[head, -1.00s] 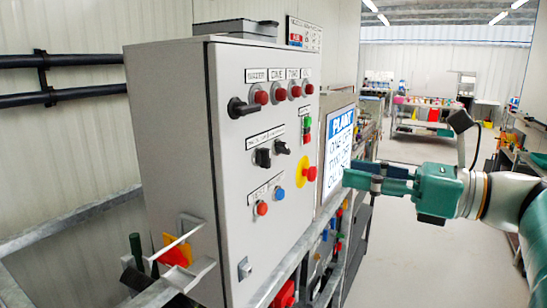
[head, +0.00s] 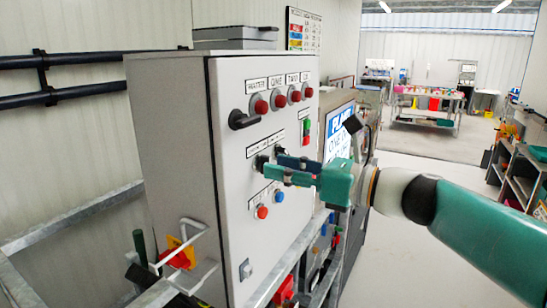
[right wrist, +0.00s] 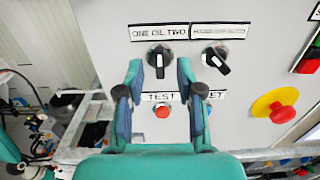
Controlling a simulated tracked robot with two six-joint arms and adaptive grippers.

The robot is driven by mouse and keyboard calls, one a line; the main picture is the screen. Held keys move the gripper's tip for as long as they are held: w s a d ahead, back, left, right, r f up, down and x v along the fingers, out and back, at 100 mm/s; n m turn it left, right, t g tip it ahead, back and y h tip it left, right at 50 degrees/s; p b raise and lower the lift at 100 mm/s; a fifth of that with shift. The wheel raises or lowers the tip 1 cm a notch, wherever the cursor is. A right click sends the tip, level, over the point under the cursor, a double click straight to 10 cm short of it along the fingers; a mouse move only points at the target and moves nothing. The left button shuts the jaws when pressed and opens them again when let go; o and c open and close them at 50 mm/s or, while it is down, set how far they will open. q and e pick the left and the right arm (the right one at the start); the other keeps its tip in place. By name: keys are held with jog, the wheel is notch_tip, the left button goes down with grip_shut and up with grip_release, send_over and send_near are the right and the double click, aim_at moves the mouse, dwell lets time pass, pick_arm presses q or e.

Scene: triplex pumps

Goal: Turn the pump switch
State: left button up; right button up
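Two black rotary switches sit side by side on the grey control cabinet (head: 235,205). The left switch (right wrist: 158,60), under a label reading "ONE OIL TWO", also shows in the head view (head: 261,162), partly hidden by my gripper. The right switch (right wrist: 216,58) has its pointer tilted. My right gripper (head: 272,166) is open in front of the left switch; in the right wrist view its fingertips (right wrist: 160,70) stand either side of the left knob's lower part. Whether they touch it I cannot tell. My left gripper is not in view.
Red lamps (head: 261,107) and a black handle (head: 243,117) are above the switches. A red button (right wrist: 162,111) and a blue button (head: 279,195) are below. A red-on-yellow emergency stop (right wrist: 283,114) is to the right. The aisle (head: 400,235) is clear.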

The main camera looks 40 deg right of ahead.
jog(key=shift+x, duration=1.2)
